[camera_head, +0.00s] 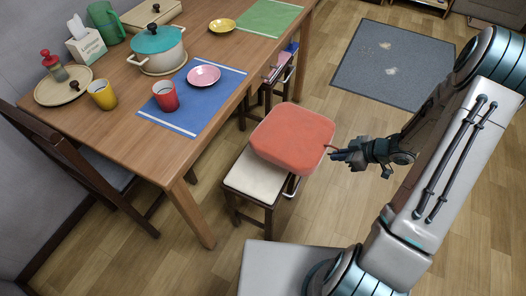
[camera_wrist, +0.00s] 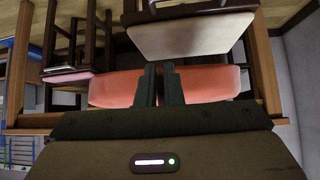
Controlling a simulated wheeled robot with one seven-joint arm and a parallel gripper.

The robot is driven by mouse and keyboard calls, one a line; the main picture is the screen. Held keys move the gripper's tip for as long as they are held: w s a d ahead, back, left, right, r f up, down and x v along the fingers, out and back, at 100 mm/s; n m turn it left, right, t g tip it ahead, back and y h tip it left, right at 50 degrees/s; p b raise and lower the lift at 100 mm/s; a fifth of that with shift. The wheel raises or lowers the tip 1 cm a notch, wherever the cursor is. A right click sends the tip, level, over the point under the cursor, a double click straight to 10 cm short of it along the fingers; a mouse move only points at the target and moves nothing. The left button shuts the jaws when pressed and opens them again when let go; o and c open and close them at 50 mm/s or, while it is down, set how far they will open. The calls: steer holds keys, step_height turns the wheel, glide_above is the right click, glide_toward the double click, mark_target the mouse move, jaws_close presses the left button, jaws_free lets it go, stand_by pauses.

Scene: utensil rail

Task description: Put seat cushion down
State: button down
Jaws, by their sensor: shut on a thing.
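The seat cushion (camera_head: 292,138) is a thick, square, orange-red pad with rounded corners. In the head view it is over the far right part of a stool with a cream top (camera_head: 258,178); I cannot tell whether it touches the stool. My gripper (camera_head: 336,153) is at the cushion's right edge and is shut on it. In the wrist view the two dark fingers (camera_wrist: 160,88) overlap the orange cushion (camera_wrist: 210,84), which spans both sides of them. The cream stool top (camera_wrist: 190,35) shows beyond the cushion.
A wooden table (camera_head: 190,100) stands left of the stool, with a teal pot (camera_head: 158,48), cups, plates and mats. Another stool (camera_head: 278,72) is partly under the table's edge. A dark chair (camera_head: 75,165) stands at left. Floor is open around the grey mat (camera_head: 392,62).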

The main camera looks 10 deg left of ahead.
steer(key=shift+n+g, duration=0.4)
steer(key=shift+n, duration=0.2)
steer(key=a+f+b, duration=0.1)
steer(key=a+f, duration=0.1)
steer(key=a, duration=0.1)
steer(key=a+f+b, duration=0.2)
steer(key=a+f, duration=0.1)
steer(key=a, duration=0.1)
steer(key=s+a+f+b, duration=0.1)
steer(key=a+f+b, duration=0.1)
steer(key=a, duration=0.2)
steer(key=shift+f, duration=0.25)
step_height(320, 180, down, 4)
steer(key=shift+b, duration=0.9)
steer(key=shift+r, duration=0.1)
steer(key=c, duration=1.6)
jaws_free()
steer(key=shift+o, duration=0.2)
